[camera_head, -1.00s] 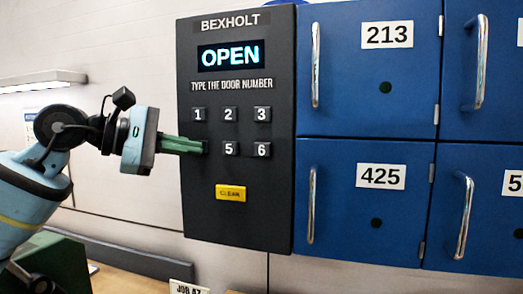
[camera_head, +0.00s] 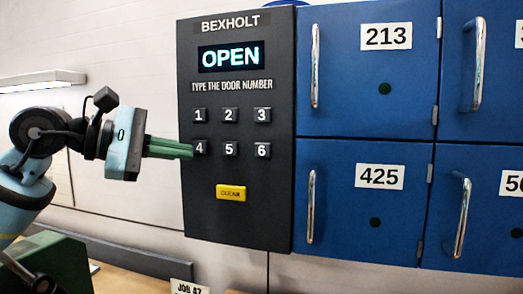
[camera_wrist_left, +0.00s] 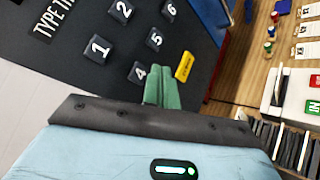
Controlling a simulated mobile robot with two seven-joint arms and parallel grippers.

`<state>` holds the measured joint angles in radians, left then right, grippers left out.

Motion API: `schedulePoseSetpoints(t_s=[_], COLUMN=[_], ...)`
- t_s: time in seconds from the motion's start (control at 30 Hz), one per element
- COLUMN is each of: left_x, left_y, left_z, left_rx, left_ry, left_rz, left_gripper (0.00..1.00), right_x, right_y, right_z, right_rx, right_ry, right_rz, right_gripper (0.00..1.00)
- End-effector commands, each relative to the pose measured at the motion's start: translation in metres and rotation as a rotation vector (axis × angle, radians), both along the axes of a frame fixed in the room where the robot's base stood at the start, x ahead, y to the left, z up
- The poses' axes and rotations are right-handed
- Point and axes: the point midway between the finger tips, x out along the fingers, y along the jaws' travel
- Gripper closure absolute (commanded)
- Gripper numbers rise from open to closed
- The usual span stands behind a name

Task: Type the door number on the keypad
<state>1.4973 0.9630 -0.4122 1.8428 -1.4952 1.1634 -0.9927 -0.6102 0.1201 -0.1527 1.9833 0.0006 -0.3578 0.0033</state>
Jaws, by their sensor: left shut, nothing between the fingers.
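The dark keypad (camera_head: 240,215) hangs on the wall, with keys 1 to 6 in two rows. Its display (camera_head: 231,56) reads OPEN, above the words TYPE THE DOOR NUMBER. A yellow CLEAR key (camera_head: 231,193) is below the number keys. My left gripper (camera_head: 190,151) is shut and empty, its green fingertips just left of the 4 key (camera_head: 200,148). In the left wrist view the fingers (camera_wrist_left: 163,85) point at the keypad beside the 4 key (camera_wrist_left: 138,73); I cannot tell if they touch. My right gripper is not in view.
Blue locker doors stand right of the keypad, labelled 213 (camera_head: 387,36) and 425 (camera_head: 380,176), with protruding metal handles (camera_head: 311,205). More doors are cut off at the right edge. A job card (camera_head: 189,287) shows at the bottom, partly cut off.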

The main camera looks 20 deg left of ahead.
Motion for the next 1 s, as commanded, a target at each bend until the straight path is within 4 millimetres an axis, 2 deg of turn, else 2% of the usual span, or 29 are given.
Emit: schedulePoseSetpoints(t_s=[0.4, 1.0], left_x=[-0.032, -0.034], left_y=[0.001, 0.001], left_z=[0.000, 0.000], left_rx=[0.002, 0.001], left_ry=[-0.001, 0.000], left_rz=[0.000, -0.001], left_gripper=[1.00, 1.00], right_x=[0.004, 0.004], right_y=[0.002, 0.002], right_z=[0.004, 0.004], right_rx=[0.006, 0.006], right_ry=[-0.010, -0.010], right_rz=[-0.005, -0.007], right_gripper=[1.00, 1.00])
